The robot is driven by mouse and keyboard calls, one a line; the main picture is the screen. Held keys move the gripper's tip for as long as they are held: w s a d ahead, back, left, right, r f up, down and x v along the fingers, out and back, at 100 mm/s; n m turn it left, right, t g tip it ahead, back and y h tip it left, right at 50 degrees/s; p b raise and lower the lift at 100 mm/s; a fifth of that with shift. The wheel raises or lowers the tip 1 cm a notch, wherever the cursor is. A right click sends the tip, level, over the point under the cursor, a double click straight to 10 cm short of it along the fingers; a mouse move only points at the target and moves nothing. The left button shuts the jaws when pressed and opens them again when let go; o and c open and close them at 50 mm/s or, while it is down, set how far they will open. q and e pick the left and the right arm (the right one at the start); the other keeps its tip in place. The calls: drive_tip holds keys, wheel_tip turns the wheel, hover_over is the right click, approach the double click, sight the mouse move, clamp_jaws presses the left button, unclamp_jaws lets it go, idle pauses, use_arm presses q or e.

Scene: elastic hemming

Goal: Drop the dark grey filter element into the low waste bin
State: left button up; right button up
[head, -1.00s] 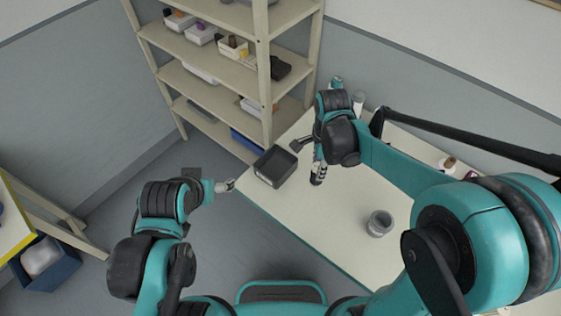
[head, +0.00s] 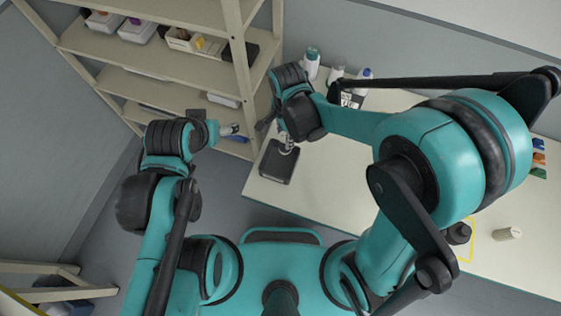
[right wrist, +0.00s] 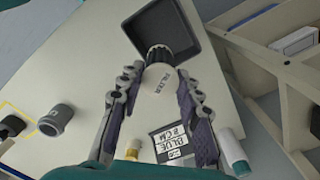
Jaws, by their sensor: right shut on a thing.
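The low waste bin is a dark, square, open tray (head: 278,163) on the near left corner of the pale table. It also shows at the top of the right wrist view (right wrist: 184,30). My right gripper (head: 287,143) is over the bin's far edge.
A wooden shelf (head: 235,60) with small boxes stands behind the bin. White bottles (head: 312,62) stand at the table's back. A grey jar (right wrist: 56,120) stands on the table in the right wrist view. A pale cylinder (head: 508,234) stands at the right.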

wheel_tip(320, 180, down, 4)
drive_tip(key=b, duration=0.2)
drive_tip(key=shift+f+b, duration=0.25)
drive_tip(key=shift+b, duration=0.15)
drive_tip(key=o, duration=1.2)
drive_tip(key=shift+r, duration=0.15)
wheel_tip(320, 180, up, 12)
drive_tip(key=shift+f, duration=0.1)
